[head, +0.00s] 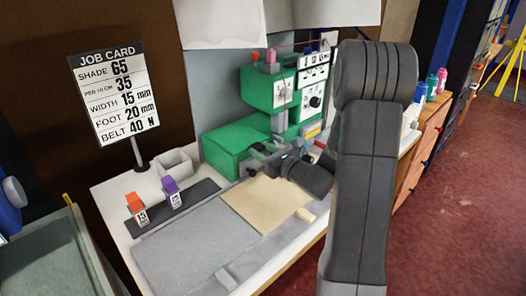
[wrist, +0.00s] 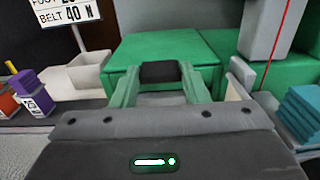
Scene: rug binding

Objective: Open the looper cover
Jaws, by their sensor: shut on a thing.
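The green sewing machine (head: 272,95) stands on the white bench. Its low green front box, which looks to be the looper cover (head: 229,145), fills the middle of the wrist view (wrist: 125,55). A black tab (wrist: 160,72) sits at the near face of this cover. My gripper (wrist: 160,80) has one finger on each side of the tab and is shut on it. In the head view my gripper (head: 262,152) is at the right front of the cover, partly hidden by my own wrist. The cover looks closed, though its front edge is hard to see.
A job card (head: 108,90) stands at the left. A white open box (head: 176,165) and orange (head: 137,208) and purple (head: 171,192) blocks sit left of the machine. Teal slabs (wrist: 300,112) are at the right.

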